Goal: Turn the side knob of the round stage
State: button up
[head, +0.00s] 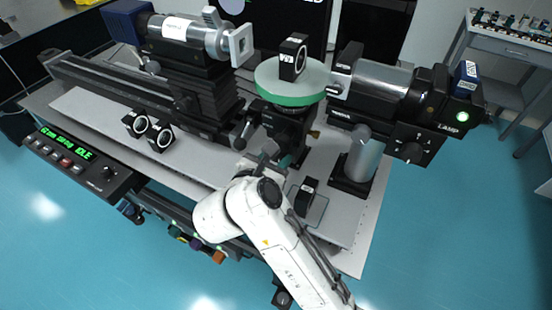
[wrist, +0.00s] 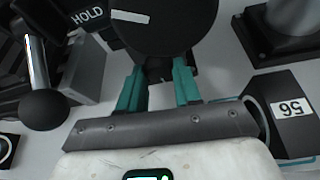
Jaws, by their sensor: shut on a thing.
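The round stage (head: 275,98) has a green-edged disc top on a black body and carries a black square lens mount (head: 293,58). My gripper (head: 268,160) reaches its front side, below the disc. In the wrist view its two teal fingers (wrist: 160,88) stand apart and grip a dark part at the big black round knob (wrist: 165,28). The exact contact is hidden under the knob. A lever with a black ball (wrist: 45,108) is left of the fingers, near a HOLD label (wrist: 88,15).
A lamp on a post (head: 385,95) is farther right. A camera unit on a rail (head: 190,40) and two small ring mounts (head: 147,130) are left. A control box (head: 85,165) reads IDLE.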

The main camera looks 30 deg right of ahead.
jog(key=o, duration=1)
jog(key=shift+o, duration=0.2)
jog(key=b+v, duration=0.1)
jog(key=v, duration=1)
jog(key=shift+d, duration=0.15)
